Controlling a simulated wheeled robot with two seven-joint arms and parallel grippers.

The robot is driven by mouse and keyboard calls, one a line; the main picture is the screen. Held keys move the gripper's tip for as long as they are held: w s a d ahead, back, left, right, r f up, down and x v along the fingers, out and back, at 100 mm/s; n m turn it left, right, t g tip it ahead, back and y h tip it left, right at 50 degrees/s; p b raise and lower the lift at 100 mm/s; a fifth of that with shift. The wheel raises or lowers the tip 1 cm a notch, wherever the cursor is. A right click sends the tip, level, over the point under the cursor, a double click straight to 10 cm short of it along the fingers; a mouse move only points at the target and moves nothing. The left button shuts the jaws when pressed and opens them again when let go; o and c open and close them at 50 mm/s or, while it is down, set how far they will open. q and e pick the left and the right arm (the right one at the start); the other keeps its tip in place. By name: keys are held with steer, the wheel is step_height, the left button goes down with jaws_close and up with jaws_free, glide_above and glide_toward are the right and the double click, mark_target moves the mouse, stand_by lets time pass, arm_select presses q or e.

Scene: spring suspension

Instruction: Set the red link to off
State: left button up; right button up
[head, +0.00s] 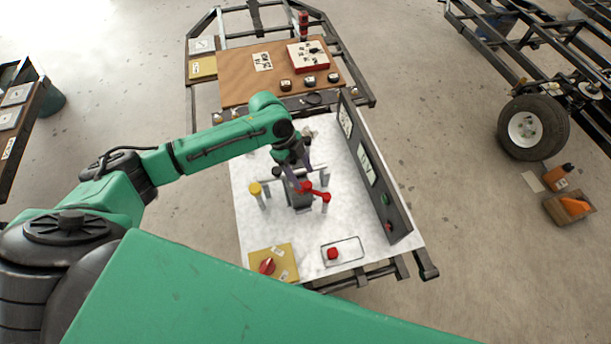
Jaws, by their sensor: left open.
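The red link (316,192) is a short red piece on the grey fixture (299,197) near the middle of the white work surface (250,218). Its right end sits over a thin post. My left gripper (293,172) points down above the fixture, just behind and to the left of the red link, with its jaws open. The gripper and wrist hide part of the fixture, and I cannot tell whether a finger touches the link. The off mark is not readable. My right gripper is not in view.
A yellow-topped post (255,189) stands left of the fixture. A yellow plate with a red knob (267,265) and a red button (333,253) are at the front. An upright dark panel (377,180) borders the right side. A brown board (240,75) lies behind.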

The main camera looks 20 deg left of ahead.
mark_target(307, 184)
arm_select(q)
steer(key=x, duration=0.2)
steer(key=shift+d+f, duration=0.15)
steer(key=shift+f, duration=0.35)
steer(key=shift+s, duration=0.15)
steer(key=c, duration=0.3)
jaws_close()
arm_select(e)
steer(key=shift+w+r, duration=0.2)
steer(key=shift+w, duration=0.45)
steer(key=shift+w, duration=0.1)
